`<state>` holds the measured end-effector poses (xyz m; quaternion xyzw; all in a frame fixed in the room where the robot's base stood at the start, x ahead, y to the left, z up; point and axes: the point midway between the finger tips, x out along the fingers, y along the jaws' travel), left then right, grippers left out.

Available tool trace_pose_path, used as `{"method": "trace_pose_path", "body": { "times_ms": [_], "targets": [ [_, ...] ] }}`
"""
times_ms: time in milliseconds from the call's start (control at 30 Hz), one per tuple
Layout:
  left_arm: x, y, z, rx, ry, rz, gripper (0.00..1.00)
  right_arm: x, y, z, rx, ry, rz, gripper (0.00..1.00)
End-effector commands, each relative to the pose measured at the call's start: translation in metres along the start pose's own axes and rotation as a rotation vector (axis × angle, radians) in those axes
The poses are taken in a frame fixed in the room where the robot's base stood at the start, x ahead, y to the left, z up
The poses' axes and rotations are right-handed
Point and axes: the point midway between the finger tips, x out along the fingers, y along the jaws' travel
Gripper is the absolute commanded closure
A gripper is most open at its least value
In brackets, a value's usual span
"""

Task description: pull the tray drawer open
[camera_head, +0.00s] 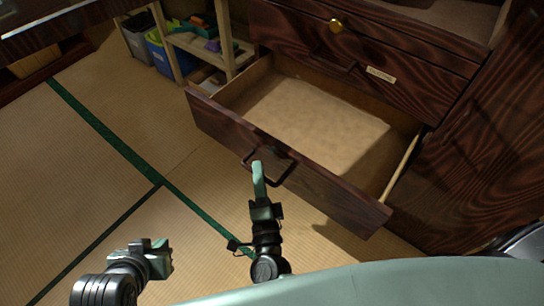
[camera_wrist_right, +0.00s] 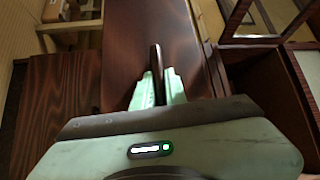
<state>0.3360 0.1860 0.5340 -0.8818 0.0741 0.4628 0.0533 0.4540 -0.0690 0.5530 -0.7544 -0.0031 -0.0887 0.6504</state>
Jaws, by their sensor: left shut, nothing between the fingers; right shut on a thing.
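The tray drawer (camera_head: 215,120) is a dark wood drawer low in the cabinet, standing well out of it. Its inside is in view and holds a flat pale tan panel (camera_head: 320,118). The dark bar handle (camera_head: 283,172) is on its front. My right gripper (camera_head: 258,176) is shut on the handle near its left part. In the right wrist view the green fingers (camera_wrist_right: 158,88) close around the dark handle bar (camera_wrist_right: 156,62). My left gripper (camera_head: 158,256) is shut and empty, low over the tatami, away from the drawer.
An upper drawer with a brass knob (camera_head: 336,25) and a labelled drawer (camera_head: 380,75) sit above. A wooden shelf (camera_head: 220,62) with coloured items and a blue bin (camera_head: 163,55) stand at the back left. The tatami floor (camera_head: 130,170) left of the drawer is clear.

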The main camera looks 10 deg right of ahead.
Motion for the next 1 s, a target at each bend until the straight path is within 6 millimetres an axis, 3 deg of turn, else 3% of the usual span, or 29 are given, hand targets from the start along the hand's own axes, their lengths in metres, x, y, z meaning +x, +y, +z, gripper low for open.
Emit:
{"method": "trace_pose_path", "body": {
  "times_ms": [233,667,700,767,1000],
  "targets": [
    [-0.001,-0.001,0.005,0.0,-0.022,-0.002,1.0,-0.019,-0.004,0.018,0.0,0.0,0.003,1.0],
    [-0.001,-0.001,0.005,-0.001,-0.024,-0.002,1.0,-0.022,-0.004,0.021,0.0,0.0,0.003,1.0],
    [-0.001,-0.001,0.005,-0.001,-0.023,-0.002,1.0,-0.022,-0.004,0.021,0.0,0.001,0.003,0.82],
    [-0.001,-0.001,0.005,-0.001,-0.023,-0.001,1.0,-0.022,-0.004,0.021,0.0,0.001,0.003,0.66],
    [-0.001,-0.001,0.005,-0.001,-0.023,-0.001,1.0,-0.022,-0.005,0.021,0.0,0.001,0.001,0.66]
  ]
}}
